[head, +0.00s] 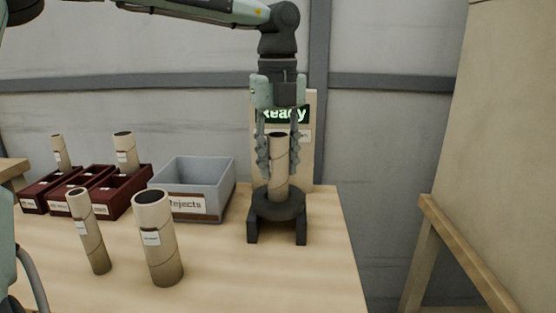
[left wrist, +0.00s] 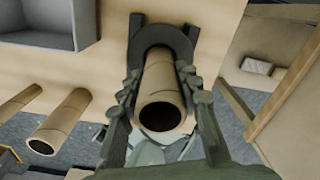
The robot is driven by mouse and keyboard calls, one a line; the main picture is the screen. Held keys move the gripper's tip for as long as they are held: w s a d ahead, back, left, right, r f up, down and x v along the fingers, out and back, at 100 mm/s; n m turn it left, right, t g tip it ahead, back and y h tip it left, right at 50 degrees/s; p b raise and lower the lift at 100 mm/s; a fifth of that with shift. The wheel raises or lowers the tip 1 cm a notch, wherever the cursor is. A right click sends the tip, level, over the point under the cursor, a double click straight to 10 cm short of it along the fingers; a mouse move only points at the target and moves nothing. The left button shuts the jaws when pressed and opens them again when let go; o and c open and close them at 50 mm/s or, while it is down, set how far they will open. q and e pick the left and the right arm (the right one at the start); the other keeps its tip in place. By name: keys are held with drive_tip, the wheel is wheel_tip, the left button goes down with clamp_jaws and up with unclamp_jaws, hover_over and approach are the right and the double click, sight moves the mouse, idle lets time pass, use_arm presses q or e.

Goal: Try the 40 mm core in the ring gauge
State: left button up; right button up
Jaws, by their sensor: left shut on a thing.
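My left gripper (head: 277,172) points straight down and is shut on a brown cardboard core (head: 279,160), which stands upright. The core's lower end is at the opening of the dark ring gauge (head: 278,207), which stands on short legs on the table. I cannot tell how deep the core sits in the ring. In the left wrist view, the gripper's fingers (left wrist: 158,98) flank the core (left wrist: 160,92), with its open end toward the camera and the ring gauge (left wrist: 160,35) around its far end. My right gripper is not in view.
Two labelled cores, one thin (head: 91,235) and one thick (head: 158,245), stand at the table's front left. Dark red trays (head: 125,192) hold two more cores. A grey Rejects bin (head: 212,190) sits left of the gauge. A "Ready" display panel (head: 284,114) stands behind it.

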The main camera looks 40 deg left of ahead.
use_arm(q)
drive_tip(key=shift+f+b, duration=0.8)
drive_tip(key=shift+f, duration=0.05)
idle(0.8)
idle(1.6)
drive_tip(key=o, duration=1.2)
